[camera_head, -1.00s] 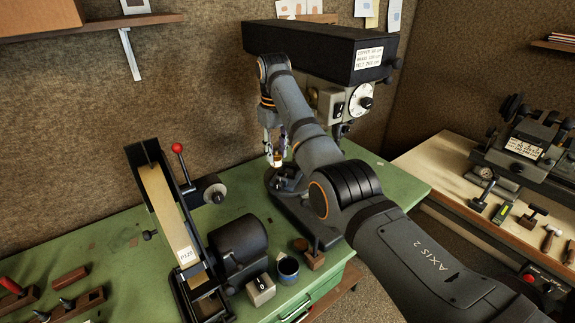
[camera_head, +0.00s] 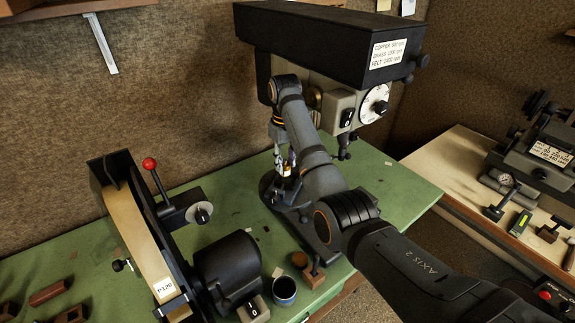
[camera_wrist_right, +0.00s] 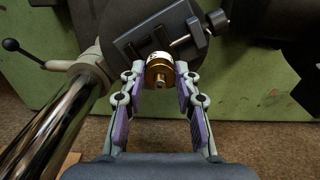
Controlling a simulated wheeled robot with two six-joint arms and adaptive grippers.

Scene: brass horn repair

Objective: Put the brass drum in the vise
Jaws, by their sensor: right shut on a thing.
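The brass drum (camera_wrist_right: 160,72) is between the fingertips of my right gripper (camera_wrist_right: 160,80), which is shut on it. In the head view my right gripper (camera_head: 285,162) is above the base of the drill press, partly behind my own arm. The vise (camera_wrist_right: 155,38) is dark, with a small screw knob at its right end. In the wrist view the drum overlaps the vise's near edge; I cannot tell the gap between them. In the head view the vise (camera_head: 287,190) is partly covered by my arm. My left gripper is not in view.
The drill press head (camera_head: 310,42) hangs above the arm, and its chrome column (camera_wrist_right: 55,125) stands close to the left of my right gripper. A belt sander (camera_head: 135,230), a blue cup (camera_head: 284,290) and a small wooden-based stamp (camera_head: 313,272) stand on the green bench (camera_head: 400,195).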

